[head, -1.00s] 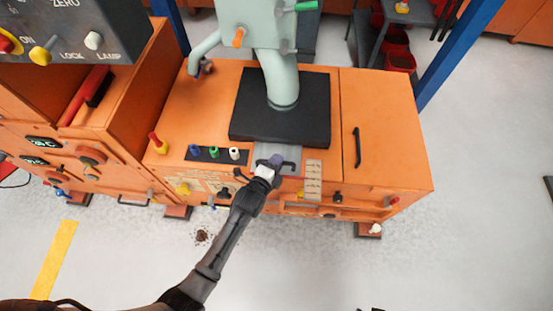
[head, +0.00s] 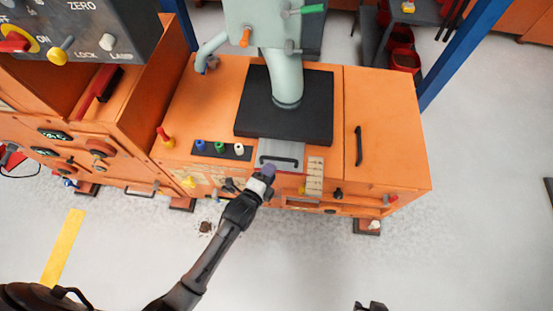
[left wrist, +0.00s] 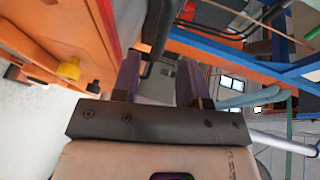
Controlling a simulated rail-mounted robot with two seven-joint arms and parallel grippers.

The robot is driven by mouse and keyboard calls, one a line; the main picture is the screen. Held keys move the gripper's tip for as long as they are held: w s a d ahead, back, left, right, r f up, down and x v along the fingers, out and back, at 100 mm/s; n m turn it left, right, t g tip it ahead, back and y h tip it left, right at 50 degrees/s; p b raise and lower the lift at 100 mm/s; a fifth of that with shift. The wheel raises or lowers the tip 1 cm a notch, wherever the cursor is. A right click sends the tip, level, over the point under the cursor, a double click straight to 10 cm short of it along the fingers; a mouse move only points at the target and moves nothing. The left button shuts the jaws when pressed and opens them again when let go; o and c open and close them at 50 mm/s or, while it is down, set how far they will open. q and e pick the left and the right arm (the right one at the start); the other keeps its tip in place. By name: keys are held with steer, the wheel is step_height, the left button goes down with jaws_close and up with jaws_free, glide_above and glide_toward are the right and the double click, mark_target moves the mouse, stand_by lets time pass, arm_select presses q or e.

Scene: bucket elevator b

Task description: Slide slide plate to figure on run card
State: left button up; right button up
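The slide plate (head: 262,147) is a grey metal plate with a dark bar handle, at the front of the orange cabinet below the black pad. A pale scale strip (head: 315,175) with dark marks lies just right of it. My left gripper (head: 268,170) is at the cabinet's front edge, just below and left of the handle, apart from it as far as I can tell. In the left wrist view its two purple fingers (left wrist: 158,75) stand apart with nothing clearly between them. A dark tip at the bottom edge (head: 370,306) seems to be my right gripper. I cannot make out a run card.
A pale green spout (head: 285,80) stands on the black pad (head: 250,115). A black handle (head: 358,146) is on the right panel. The floor in front is mostly clear.

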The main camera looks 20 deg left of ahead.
arm_select(q)
steer(key=d+p+v, duration=0.1)
steer(key=p+v, duration=0.1)
steer(key=v, duration=0.5)
steer(key=shift+a, duration=0.45)
